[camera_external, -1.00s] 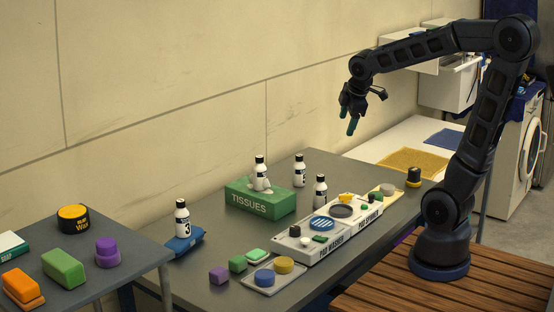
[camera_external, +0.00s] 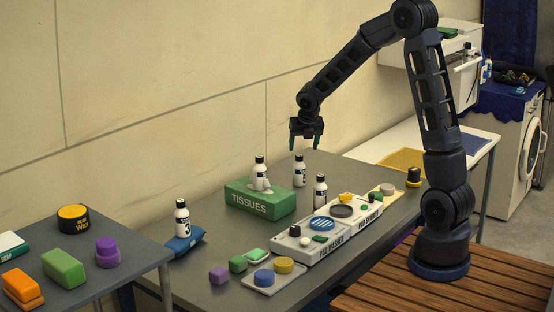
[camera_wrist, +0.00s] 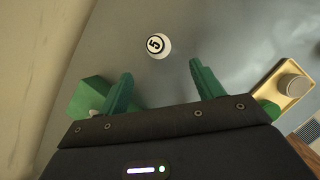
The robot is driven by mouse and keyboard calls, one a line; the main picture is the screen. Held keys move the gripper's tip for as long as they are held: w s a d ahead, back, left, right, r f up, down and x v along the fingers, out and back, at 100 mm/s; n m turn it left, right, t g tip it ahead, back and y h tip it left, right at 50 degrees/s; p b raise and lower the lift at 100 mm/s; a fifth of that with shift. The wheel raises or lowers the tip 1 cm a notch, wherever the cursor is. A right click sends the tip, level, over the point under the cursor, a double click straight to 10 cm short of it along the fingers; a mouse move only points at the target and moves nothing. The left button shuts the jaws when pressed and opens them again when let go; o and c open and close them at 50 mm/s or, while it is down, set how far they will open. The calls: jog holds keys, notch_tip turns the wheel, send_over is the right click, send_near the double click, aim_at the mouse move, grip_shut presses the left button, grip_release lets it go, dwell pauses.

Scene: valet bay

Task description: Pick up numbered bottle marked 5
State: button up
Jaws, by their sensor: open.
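The bottle marked 5 (camera_wrist: 158,46) shows from above in the wrist view, a white round top with a black 5, ahead of and between my fingertips. In the external view it appears to be the white, black-capped bottle (camera_external: 299,172) standing on the grey table behind the tissue box; its label is too small to read surely. My gripper (camera_external: 305,148) points down just above that bottle, its green fingers apart and empty. My gripper's fingers (camera_wrist: 160,75) also show open in the wrist view, not touching the bottle.
Another bottle (camera_external: 320,191) stands close by, and one (camera_external: 259,173) is at the green tissue box (camera_external: 247,205). A bottle marked 3 (camera_external: 182,218) stands by a blue pouch. The wall (camera_external: 200,90) is behind.

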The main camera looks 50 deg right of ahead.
aim_at(300, 161)
jog(key=shift+n, duration=0.3)
jog(key=shift+x, duration=6)
jog(key=shift+r, duration=0.1)
jog(key=shift+c, duration=0.5)
jog(key=c, duration=1.1)
